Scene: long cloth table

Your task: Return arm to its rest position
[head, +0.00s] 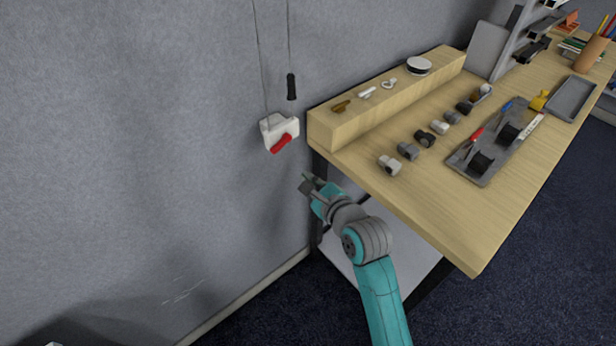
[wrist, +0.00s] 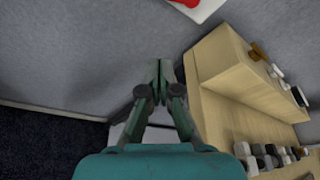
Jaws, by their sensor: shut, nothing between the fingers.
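My gripper (head: 307,184) is at the end of my teal and grey arm, in front of the grey wall and just off the left end of the wooden table (head: 420,200). In the wrist view my gripper (wrist: 160,66) shows its two fingers together at the tips with nothing between them. It is below the white wall box with a red lever (head: 281,142) and apart from it. Part of that box and its red lever also show at the top of the wrist view (wrist: 200,8).
A raised wooden ledge (head: 340,130) with small items runs along the table's wall side. Several grey and black fittings (head: 408,151) and a grey tray (head: 470,167) lie on the table. A black handle (head: 291,87) hangs on a cord. The floor left of the table looks clear.

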